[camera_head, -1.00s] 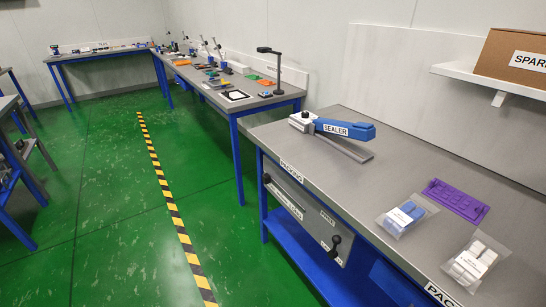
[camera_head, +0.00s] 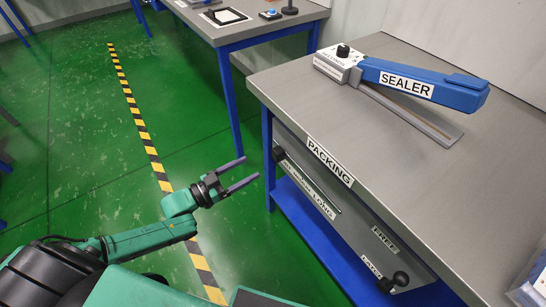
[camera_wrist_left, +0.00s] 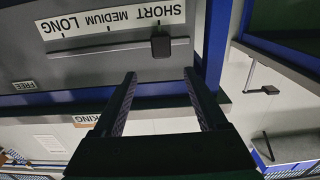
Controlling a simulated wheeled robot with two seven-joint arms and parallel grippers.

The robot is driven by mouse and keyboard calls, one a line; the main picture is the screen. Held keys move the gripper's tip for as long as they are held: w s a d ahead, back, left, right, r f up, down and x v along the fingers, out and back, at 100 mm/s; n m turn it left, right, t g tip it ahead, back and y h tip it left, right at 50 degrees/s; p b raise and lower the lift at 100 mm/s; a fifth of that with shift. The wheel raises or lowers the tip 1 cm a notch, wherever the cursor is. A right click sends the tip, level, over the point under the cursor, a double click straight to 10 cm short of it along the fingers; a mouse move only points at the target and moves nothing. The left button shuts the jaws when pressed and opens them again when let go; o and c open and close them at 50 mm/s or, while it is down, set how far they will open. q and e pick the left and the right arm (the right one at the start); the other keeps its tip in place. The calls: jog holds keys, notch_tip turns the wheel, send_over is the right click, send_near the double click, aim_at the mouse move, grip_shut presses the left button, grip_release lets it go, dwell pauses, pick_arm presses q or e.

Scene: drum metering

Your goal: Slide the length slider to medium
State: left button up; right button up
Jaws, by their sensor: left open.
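The length slider's black knob (camera_head: 279,154) stands at the left end of its slot on the grey front panel of the packing table. In the left wrist view the knob (camera_wrist_left: 160,46) is beside SHORT on the upside-down length label (camera_wrist_left: 110,20); MEDIUM and LONG lie further left. My left gripper (camera_head: 251,169) is open and empty, in front of the panel, short of the knob and apart from it. In the wrist view its two fingertips (camera_wrist_left: 160,75) point at the panel, one on either side of the knob's line. My right gripper is not in view.
A blue sealer (camera_head: 420,84) stands on the packing table top (camera_head: 400,170). A second black-knobbed lever (camera_head: 400,279) sits lower right on the panel, near small labels. A blue shelf (camera_head: 330,235) runs beneath. Another table (camera_head: 255,30) stands behind. Green floor is open at left.

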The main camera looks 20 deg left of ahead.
aim_at(274, 154)
pick_arm(q)
jog(key=b+x, duration=0.1)
jog(key=x, duration=0.9)
jog(key=shift+w+f, duration=0.15)
jog(key=shift+w, duration=0.15)
grip_shut()
dwell(0.6)
